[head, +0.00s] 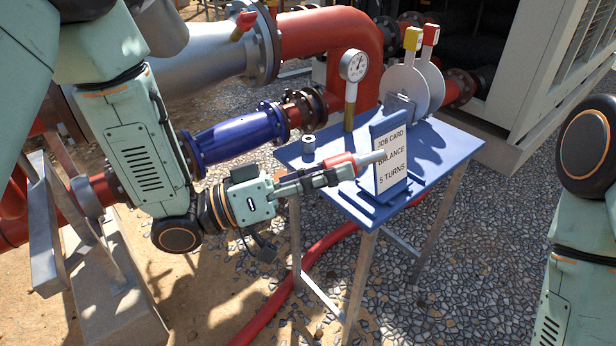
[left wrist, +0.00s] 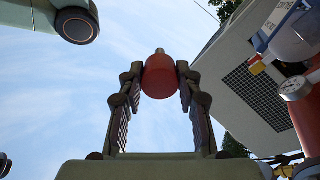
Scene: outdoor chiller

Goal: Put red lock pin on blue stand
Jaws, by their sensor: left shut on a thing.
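The red lock pin (head: 341,160) has a red body and a thin grey tip. My left gripper (head: 328,174) is shut on its red body. The tip points right, level or nearly so, in front of the job card. The left wrist view shows the pin (left wrist: 160,75) between both fingers (left wrist: 160,84), tip outward. The blue stand (head: 440,148) is a blue-topped table on grey legs. The pin appears above its front left part; the height gap is unclear. My right gripper is out of view; only part of the right arm shows.
On the stand are a white job card (head: 390,172) on a blue holder, a pressure gauge (head: 353,66), a small grey cylinder (head: 309,144), and two grey discs with yellow and red tags (head: 412,38). A red hose (head: 300,270) lies below. Pipes run behind.

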